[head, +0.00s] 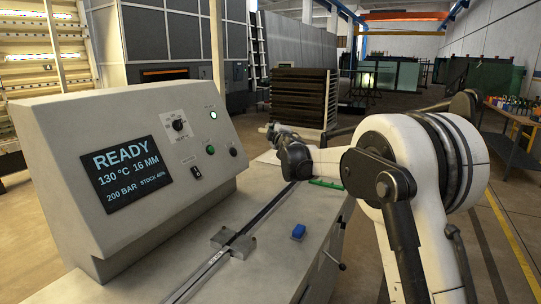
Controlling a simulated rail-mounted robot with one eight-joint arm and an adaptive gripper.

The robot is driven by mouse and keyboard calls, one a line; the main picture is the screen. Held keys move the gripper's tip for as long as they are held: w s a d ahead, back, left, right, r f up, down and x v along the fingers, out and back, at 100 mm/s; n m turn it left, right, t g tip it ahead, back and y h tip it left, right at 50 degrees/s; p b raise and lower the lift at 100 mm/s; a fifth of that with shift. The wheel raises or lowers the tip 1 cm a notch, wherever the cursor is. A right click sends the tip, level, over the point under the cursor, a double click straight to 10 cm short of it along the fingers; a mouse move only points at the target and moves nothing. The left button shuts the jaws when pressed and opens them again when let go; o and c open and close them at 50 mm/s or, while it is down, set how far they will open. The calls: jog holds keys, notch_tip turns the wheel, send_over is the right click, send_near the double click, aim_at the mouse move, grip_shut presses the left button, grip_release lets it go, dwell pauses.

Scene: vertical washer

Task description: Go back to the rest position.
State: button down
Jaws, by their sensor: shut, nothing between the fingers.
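My gripper (268,130) is small in the head view, at the far end of my white arm, above the far part of the machine's bench top. Its fingers point left, look closed and hold nothing that I can see. It is apart from the control panel (75,150), whose screen (133,174) reads READY, 130 °C, 16 MM, 200 BAR and a stock percentage. My forearm and a large round joint fill the right middle of the view and hide part of the bench's far right side.
A long dark bar (262,212) runs along the bench through a metal block (233,242). A lever (334,260) juts from the bench's right side. A dark slatted stack (300,98) stands behind.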

jog(key=s+d+r+m+g+h, duration=0.1)
jog(key=s+d+r+m+h, duration=0.4)
jog(key=s+d, duration=0.6)
jog(key=s+d+f+m+g+h, duration=0.1)
jog(key=s+d+m+g, duration=0.2)
jog(key=s, duration=0.6)
jog(key=s+d+f+m+h, duration=0.1)
jog(key=s+d+m, duration=0.3)
jog(key=s, duration=0.5)
jog(key=s+f+m+g+y, duration=0.1)
jog(key=s+f, duration=0.5)
jog(key=s, duration=0.6)
jog(key=s+d+f+m+g, duration=0.1)
jog(key=s+f+m+g, duration=0.1)
jog(key=s+f, duration=0.5)
jog(key=s+d+f+m+g+y, duration=0.1)
jog(key=s+f, duration=0.5)
jog(key=s, duration=1.1)
jog(key=m+g, duration=0.1)
jog(key=g, duration=0.1)
jog(key=shift+s+f+m+g+y, duration=0.15)
jog(key=shift+m+g+y, duration=0.15)
